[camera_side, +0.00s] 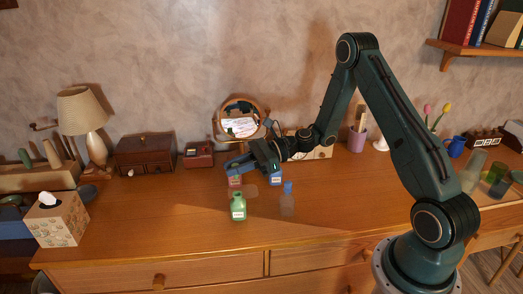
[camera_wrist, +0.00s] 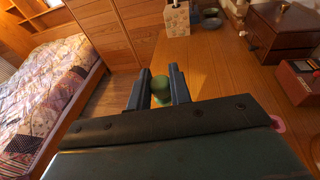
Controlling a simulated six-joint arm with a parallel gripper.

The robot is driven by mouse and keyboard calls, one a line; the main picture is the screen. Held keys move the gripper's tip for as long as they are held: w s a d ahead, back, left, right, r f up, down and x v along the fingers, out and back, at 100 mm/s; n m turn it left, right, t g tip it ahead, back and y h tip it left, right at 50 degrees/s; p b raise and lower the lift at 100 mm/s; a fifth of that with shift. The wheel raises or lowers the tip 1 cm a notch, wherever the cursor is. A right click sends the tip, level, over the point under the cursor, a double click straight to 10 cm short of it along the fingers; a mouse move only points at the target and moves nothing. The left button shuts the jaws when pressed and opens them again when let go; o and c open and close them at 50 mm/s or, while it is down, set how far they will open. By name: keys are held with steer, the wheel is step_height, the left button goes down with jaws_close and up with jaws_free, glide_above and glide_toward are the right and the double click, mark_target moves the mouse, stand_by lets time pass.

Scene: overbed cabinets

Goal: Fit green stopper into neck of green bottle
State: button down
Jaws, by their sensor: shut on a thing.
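The green bottle (camera_side: 239,209) stands upright on the wooden cabinet top, with a pale label on its front. No stopper shows in its neck. My gripper (camera_side: 236,164) is above and behind the bottle in the side view, clear of it in the picture. In the wrist view my gripper (camera_wrist: 160,92) is shut on the green stopper (camera_wrist: 160,84), which sits between the two dark fingers. The stopper is not clearly visible in the side view. The green bottle cannot be made out in the wrist view.
A pink bottle (camera_side: 235,182) and a blue bottle (camera_side: 276,179) stand below my gripper. A clear bottle with a blue stopper (camera_side: 288,200) stands right of the green bottle. A round mirror (camera_side: 240,120) is behind. The cabinet top (camera_side: 150,210) left of the bottles is clear.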

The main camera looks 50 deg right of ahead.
mark_target(236, 178)
steer(key=shift+f, duration=2.1)
steer(key=shift+f, duration=1.4)
steer(key=c, duration=1.2)
jaws_free()
steer(key=shift+r, duration=0.15)
step_height(236, 178, up, 20)
steer(key=shift+f, duration=0.15)
